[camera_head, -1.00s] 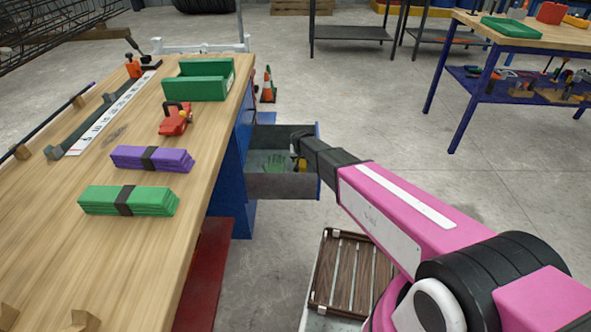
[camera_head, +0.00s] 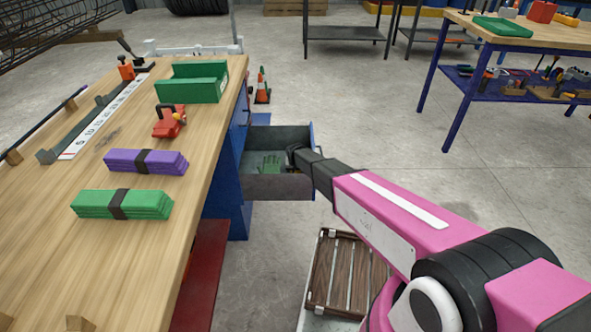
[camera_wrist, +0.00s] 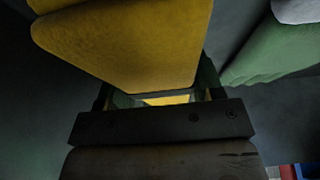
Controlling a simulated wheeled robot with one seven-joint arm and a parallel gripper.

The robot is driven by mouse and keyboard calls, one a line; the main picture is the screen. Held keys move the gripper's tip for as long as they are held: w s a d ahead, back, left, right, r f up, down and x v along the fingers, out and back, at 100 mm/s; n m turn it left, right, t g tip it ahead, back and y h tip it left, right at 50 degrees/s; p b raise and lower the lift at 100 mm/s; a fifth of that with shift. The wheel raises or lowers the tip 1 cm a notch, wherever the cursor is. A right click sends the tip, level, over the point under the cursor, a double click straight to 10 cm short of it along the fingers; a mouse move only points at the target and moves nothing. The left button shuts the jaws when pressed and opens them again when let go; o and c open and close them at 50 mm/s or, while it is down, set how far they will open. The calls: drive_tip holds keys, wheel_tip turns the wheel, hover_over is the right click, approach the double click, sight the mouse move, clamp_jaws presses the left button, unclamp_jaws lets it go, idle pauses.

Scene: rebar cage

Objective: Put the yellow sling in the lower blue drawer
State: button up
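The yellow sling (camera_wrist: 130,40) fills the upper middle of the wrist view, very close to the camera. My gripper (camera_wrist: 158,92) has a finger at each side of it and appears shut on it, though the contact is partly hidden. In the head view my gripper (camera_head: 296,156) reaches down into the open drawer (camera_head: 280,188) at its right side; the sling is hidden there. The drawer is pulled out from the blue cabinet (camera_head: 228,185) under the workbench. Whether the sling touches the drawer floor cannot be told.
A green glove (camera_head: 270,163) lies in the drawer, left of my gripper. On the workbench (camera_head: 100,255) are a purple sling (camera_head: 170,161), a green sling (camera_head: 150,205), a red tool (camera_head: 168,122) and a green bin (camera_head: 190,90).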

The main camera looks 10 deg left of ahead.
drive_tip(key=o, duration=0.3)
drive_tip(key=shift+r, duration=0.1)
drive_tip(key=shift+v, duration=3.8)
